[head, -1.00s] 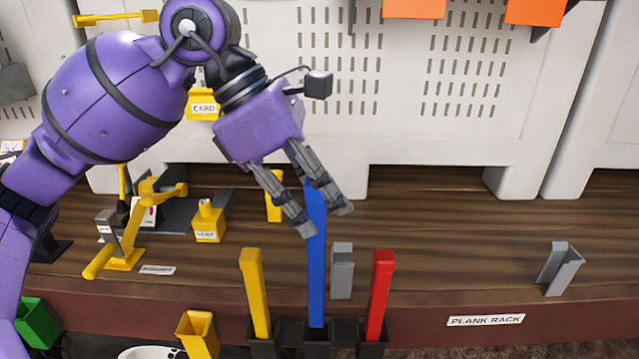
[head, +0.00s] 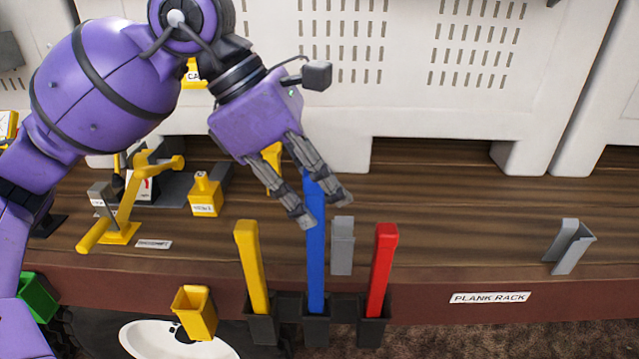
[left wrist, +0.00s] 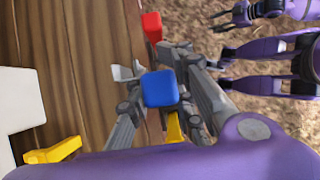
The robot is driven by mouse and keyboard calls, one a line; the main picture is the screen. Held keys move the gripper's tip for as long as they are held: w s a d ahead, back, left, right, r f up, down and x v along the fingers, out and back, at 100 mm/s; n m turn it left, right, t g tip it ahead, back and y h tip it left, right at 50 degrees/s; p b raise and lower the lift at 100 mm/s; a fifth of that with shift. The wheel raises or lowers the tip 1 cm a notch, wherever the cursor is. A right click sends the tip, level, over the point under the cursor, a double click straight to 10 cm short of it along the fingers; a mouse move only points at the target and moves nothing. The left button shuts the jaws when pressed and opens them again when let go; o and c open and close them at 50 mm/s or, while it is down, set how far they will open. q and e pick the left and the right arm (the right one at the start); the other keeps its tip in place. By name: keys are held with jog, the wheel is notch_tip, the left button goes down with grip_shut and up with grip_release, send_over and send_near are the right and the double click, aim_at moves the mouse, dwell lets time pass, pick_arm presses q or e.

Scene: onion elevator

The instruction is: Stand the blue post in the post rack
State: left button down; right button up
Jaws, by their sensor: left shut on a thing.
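The blue post (head: 316,255) stands close to upright, its lower end inside the middle dark socket of the post rack (head: 316,331). A yellow post (head: 252,265) and a red post (head: 382,268) stand in the sockets on either side. My left gripper (head: 324,211) is shut on the upper part of the blue post. In the left wrist view the blue post's square top (left wrist: 160,88) shows between the fingers. The post's foot is hidden by the socket, so I cannot tell whether it touches the bottom. What looks like my right gripper (left wrist: 222,20) is small at the upper right there.
A grey bracket (head: 342,245) is just behind the rack, and another (head: 568,247) stands at the right. An empty yellow holder (head: 195,312) is left of the rack. The wooden deck (head: 450,220) between the two brackets is clear.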

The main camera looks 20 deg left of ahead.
aim_at(318, 241)
pick_arm(q)
jog(key=shift+f, duration=0.55)
jog(key=shift+f+b, duration=0.45)
jog(key=shift+f, duration=0.8)
notch_tip(318, 241, down, 3)
jog(key=shift+r+b, duration=0.1)
jog(key=shift+b, duration=0.9)
jog(key=shift+f+b, duration=0.6)
jog(key=shift+f, duration=0.45)
pick_arm(e)
jog(key=shift+g, duration=0.3)
jog(key=shift+s+d+f, duration=0.1)
jog(key=shift+s+f, duration=0.25)
jog(key=shift+f, duration=0.45)
jog(key=shift+s+d+f, duration=0.1)
jog(key=shift+s+f, duration=0.3)
jog(key=shift+f, duration=0.45)
jog(key=shift+s+f, duration=0.35)
jog(key=shift+f, duration=0.45)
pick_arm(q)
jog(key=c, duration=1.4)
grip_release()
jog(key=shift+c, duration=0.2)
